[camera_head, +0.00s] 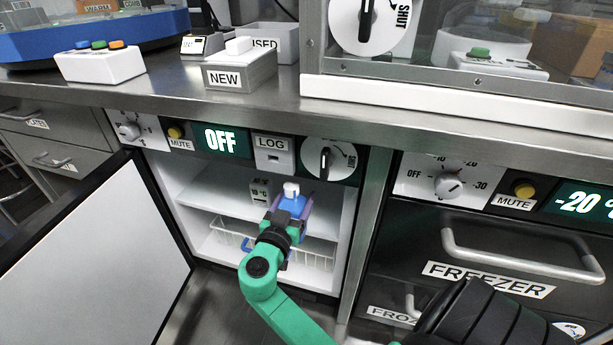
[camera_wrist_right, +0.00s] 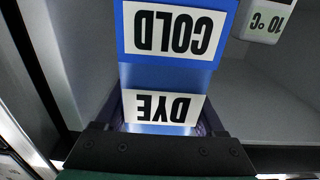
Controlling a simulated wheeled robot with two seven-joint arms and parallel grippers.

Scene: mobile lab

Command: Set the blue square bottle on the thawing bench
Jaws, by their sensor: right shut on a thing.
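The blue square bottle (camera_head: 293,203) with a white cap is upright inside the open white cabinet under the counter. My right gripper (camera_head: 286,217) is shut on it, with the green arm reaching in from below. In the right wrist view, the bottle (camera_wrist_right: 168,72) fills the middle, its labels reading COLD and DYE upside down, between the fingers (camera_wrist_right: 162,122). I cannot tell whether the bottle touches the shelf. No surface in view is labelled as a thawing bench. My left gripper is not in view.
The cabinet door (camera_head: 95,250) stands open at left. A small box marked 10 °C (camera_head: 260,191) stands beside the bottle on the shelf (camera_head: 215,200); a wire basket (camera_head: 312,256) is below. The steel counter (camera_head: 150,97) overhangs. The closed freezer drawer (camera_head: 480,240) is at right.

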